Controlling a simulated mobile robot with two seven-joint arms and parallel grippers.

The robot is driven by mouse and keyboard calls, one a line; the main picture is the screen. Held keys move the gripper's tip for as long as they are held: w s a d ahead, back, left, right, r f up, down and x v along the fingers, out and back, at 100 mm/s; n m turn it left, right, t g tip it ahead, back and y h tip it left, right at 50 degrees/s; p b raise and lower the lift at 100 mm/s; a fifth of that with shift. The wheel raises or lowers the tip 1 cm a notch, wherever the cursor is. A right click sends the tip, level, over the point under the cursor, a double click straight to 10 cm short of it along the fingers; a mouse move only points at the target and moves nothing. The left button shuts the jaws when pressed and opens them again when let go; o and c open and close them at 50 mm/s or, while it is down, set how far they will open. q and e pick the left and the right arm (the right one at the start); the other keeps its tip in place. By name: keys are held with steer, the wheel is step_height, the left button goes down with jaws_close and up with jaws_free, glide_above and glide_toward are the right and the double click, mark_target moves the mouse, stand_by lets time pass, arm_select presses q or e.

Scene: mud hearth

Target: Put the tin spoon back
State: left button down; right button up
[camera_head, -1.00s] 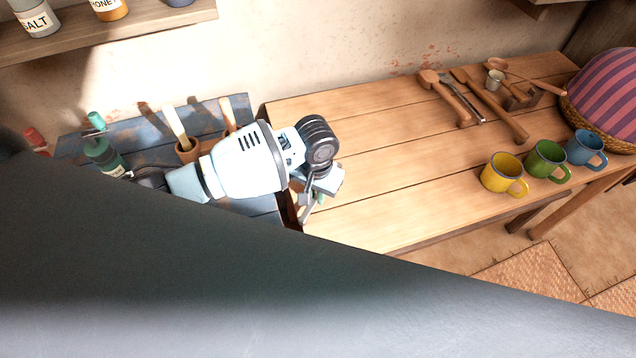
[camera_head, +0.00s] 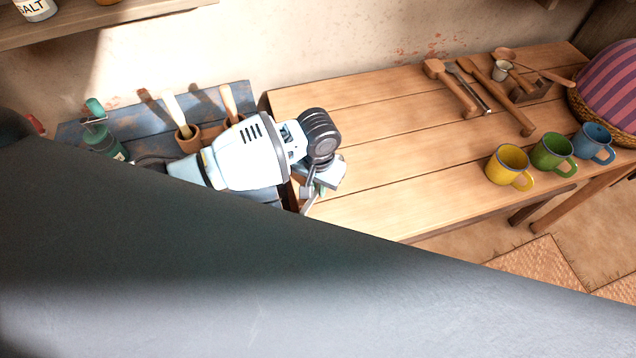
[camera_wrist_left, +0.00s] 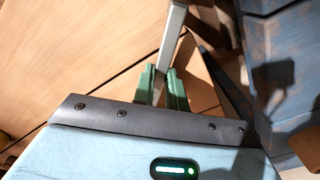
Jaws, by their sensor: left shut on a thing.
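My left gripper (camera_head: 318,188) is over the left end of the wooden table, near its corner beside the blue bench. In the left wrist view its green fingertips (camera_wrist_left: 162,87) are shut on a flat grey metal strip, which looks like the handle of the tin spoon (camera_wrist_left: 172,35). My right gripper is not in view.
The wooden table (camera_head: 375,160) is clear in its middle. Wooden utensils (camera_head: 455,90) and a slim grey tool (camera_head: 468,86) lie at the back. Yellow (camera_head: 507,165), green (camera_head: 551,153) and blue (camera_head: 592,143) mugs line the front right. A brush pot (camera_head: 188,141) stands on the blue bench (camera_head: 235,97).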

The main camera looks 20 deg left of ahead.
arm_select(q)
steer(key=shift+f, duration=0.4)
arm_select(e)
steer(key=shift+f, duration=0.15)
arm_select(q)
steer(key=c, duration=1.3)
jaws_free()
steer(key=shift+c, duration=0.2)
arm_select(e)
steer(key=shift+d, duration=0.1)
arm_select(q)
steer(key=shift+r, duration=0.1)
